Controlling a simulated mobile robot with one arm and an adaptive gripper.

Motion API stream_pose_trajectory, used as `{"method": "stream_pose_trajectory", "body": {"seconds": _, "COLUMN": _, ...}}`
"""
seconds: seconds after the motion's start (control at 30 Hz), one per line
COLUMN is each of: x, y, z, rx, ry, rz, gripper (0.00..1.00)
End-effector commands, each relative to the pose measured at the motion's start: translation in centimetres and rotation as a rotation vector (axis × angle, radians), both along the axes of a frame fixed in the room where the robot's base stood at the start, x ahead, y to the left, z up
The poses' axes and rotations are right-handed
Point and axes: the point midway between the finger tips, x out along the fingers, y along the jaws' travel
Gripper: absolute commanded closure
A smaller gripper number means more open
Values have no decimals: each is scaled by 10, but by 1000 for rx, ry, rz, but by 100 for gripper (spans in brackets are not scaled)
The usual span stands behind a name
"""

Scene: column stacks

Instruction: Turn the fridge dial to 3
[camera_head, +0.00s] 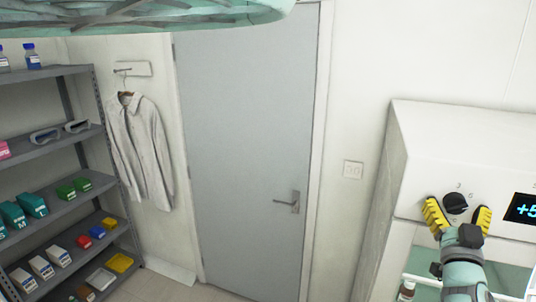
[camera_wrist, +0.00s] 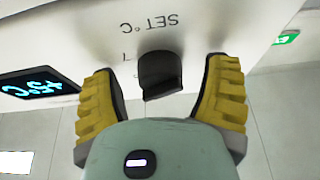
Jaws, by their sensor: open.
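The fridge dial (camera_head: 455,204) is a black knob on the white front panel of the fridge (camera_head: 410,150), at the right of the head view. Small digits, seemingly 3 and 5, show above it. In the wrist view the dial (camera_wrist: 160,75) appears upside down, with "SET °C" and what looks like a 7 beside it. My gripper (camera_head: 457,215) has yellow ribbed fingers, open on either side of the dial. In the wrist view the gripper (camera_wrist: 165,100) shows gaps between both fingers and the knob. Where the dial points is too small to tell.
A display (camera_head: 524,208) with blue digits sits right of the dial, close to the right finger. A grey door (camera_head: 250,140), a hanging coat (camera_head: 142,150) and a shelf rack (camera_head: 50,145) with boxes stand left. Bottles show behind glass below the panel.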

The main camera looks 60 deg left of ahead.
Motion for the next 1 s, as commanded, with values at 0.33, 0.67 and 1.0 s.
{"method": "stream_pose_trajectory", "body": {"seconds": 0.33, "x": 0, "y": 0, "z": 0, "rx": 0, "ry": 0, "rz": 0, "gripper": 47}}
{"method": "stream_pose_trajectory", "body": {"seconds": 0.67, "x": 0, "y": 0, "z": 0, "rx": 0, "ry": 0, "rz": 1, "gripper": 81}}
{"method": "stream_pose_trajectory", "body": {"seconds": 1.0, "x": 0, "y": 0, "z": 0, "rx": -13, "ry": -9, "rz": 1, "gripper": 94}}
